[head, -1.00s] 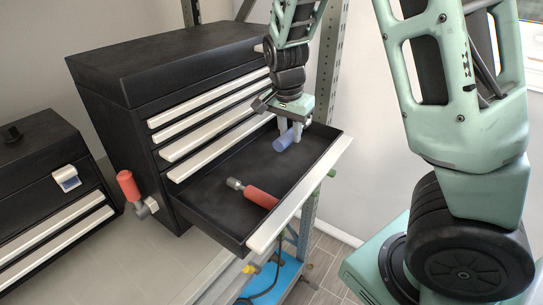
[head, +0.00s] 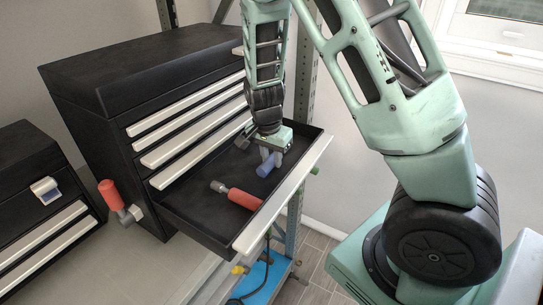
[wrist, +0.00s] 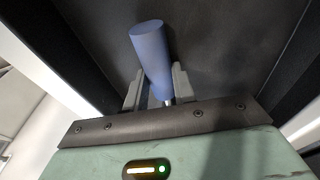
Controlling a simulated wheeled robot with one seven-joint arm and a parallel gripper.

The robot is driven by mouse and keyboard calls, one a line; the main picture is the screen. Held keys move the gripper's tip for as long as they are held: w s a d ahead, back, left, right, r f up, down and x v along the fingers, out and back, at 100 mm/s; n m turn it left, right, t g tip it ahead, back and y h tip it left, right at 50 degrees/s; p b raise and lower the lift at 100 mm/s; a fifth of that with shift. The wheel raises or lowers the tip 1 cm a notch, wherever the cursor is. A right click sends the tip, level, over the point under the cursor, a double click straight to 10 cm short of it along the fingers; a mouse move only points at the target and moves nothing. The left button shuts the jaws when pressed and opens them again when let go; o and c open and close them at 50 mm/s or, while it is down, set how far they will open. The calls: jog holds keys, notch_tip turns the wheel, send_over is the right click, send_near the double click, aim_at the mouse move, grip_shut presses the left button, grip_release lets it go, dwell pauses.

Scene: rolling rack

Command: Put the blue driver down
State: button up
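The blue driver (head: 268,165) is inside the open drawer (head: 185,213), toward its far right end. My gripper (head: 271,158) reaches down into the drawer with its fingers on either side of the blue handle. In the wrist view the blue handle (wrist: 150,55) stands between the two fingers (wrist: 160,85), close against them, and my gripper looks shut on it. A short piece of metal shaft shows below the handle. The driver is low, at or near the drawer floor; I cannot tell whether it touches.
A red-handled driver (head: 243,199) lies in the same drawer, nearer the front. Another red-handled tool (head: 112,196) is at the left side of the black tool chest (head: 110,150). A smaller black chest (head: 38,190) stands at left. The drawer's left part is clear.

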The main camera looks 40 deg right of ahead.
jog(key=o, duration=0.4)
notch_tip(320, 180, up, 12)
jog(key=a+b, duration=0.2)
jog(key=s+a+n+y, duration=0.1)
jog(key=s+a+n, duration=0.5)
jog(key=a, duration=0.2)
jog(key=s+a+n+y, duration=0.1)
jog(key=s+a+n, duration=0.5)
jog(key=a, duration=0.3)
jog(key=s+a+n, duration=0.2)
jog(key=s+n, duration=0.1)
jog(key=s, duration=0.1)
jog(key=s+a+n, duration=0.2)
jog(key=s+n, duration=0.1)
jog(key=s+a+f+n, duration=0.1)
jog(key=s+n, duration=0.2)
jog(key=s, duration=0.1)
jog(key=shift+s+a+n+g, duration=0.3)
jog(key=shift+a+n, duration=0.1)
